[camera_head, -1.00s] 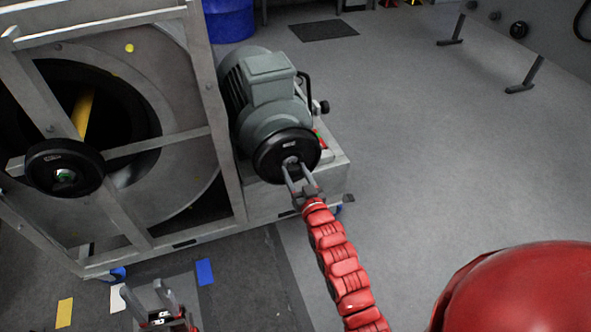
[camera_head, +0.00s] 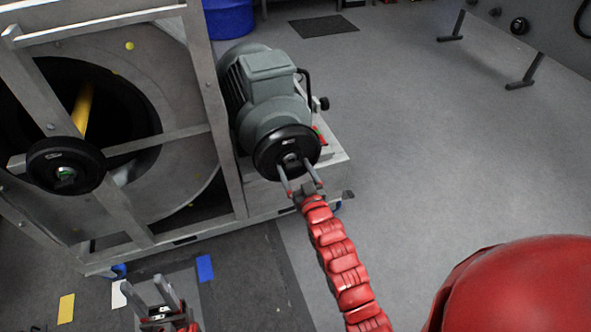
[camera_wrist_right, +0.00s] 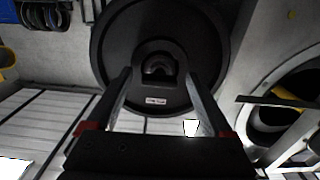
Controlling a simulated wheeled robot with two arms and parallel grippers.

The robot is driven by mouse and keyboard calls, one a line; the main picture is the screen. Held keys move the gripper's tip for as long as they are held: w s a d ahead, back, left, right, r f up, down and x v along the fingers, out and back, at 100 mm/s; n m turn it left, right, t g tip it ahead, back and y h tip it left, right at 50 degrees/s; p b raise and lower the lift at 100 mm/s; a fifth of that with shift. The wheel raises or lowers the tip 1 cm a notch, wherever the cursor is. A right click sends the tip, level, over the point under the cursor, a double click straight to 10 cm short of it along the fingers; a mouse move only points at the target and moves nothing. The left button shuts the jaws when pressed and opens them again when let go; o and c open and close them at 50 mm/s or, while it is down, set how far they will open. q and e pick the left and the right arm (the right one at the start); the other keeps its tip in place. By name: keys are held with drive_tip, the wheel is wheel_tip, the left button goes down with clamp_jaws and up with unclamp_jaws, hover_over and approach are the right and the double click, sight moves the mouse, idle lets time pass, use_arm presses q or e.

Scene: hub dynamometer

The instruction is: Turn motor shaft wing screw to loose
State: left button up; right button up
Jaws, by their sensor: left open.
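The grey motor (camera_head: 268,95) stands on the light metal frame, with a black round disc (camera_head: 268,158) on its near end. The motor shaft wing screw (camera_head: 291,161) looks like a small grey part at the disc's middle; its wings are hard to make out. My right gripper (camera_head: 294,166) is open in front of the disc, one finger to each side of the screw. In the right wrist view the disc's dark centre (camera_wrist_right: 158,66) lies between the spread fingertips; contact cannot be told. My left gripper (camera_head: 153,284) is open and empty, low at the left.
A large drum in a metal frame (camera_head: 222,150) stands left of the motor, with a black handwheel (camera_head: 66,166) at its front. A blue bin (camera_head: 228,18) is behind.

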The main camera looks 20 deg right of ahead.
drive_tip(key=shift+s, duration=0.1)
drive_tip(key=s+p, duration=0.3)
drive_tip(key=s, duration=1.4)
drive_tip(key=shift+d, duration=0.3)
drive_tip(key=shift+s, duration=0.1)
